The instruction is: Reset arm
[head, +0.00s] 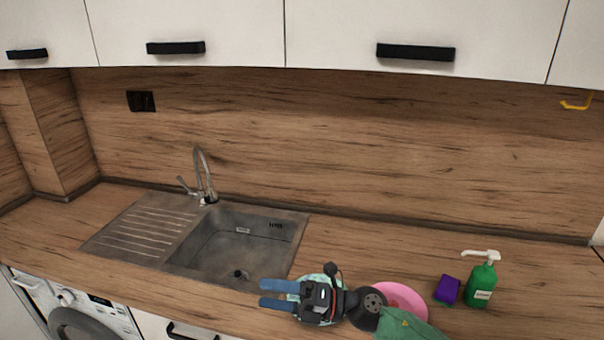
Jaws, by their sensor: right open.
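My right gripper (268,294) is over the counter's front part, just right of the sink basin. Its two blue fingers point left and are spread apart, with nothing seen between them. A pale green dish (326,315) is partly hidden beneath the gripper. A pink plate (405,297) lies behind my right wrist, partly covered by my arm. My left gripper is not in the picture.
The grey sink (228,245) has a drainboard on its left and a metal faucet (203,175) behind it. A purple sponge (447,290) and a green soap bottle (482,283) stand at right. White upper cabinets (360,25) hang above. The counter's back right is clear.

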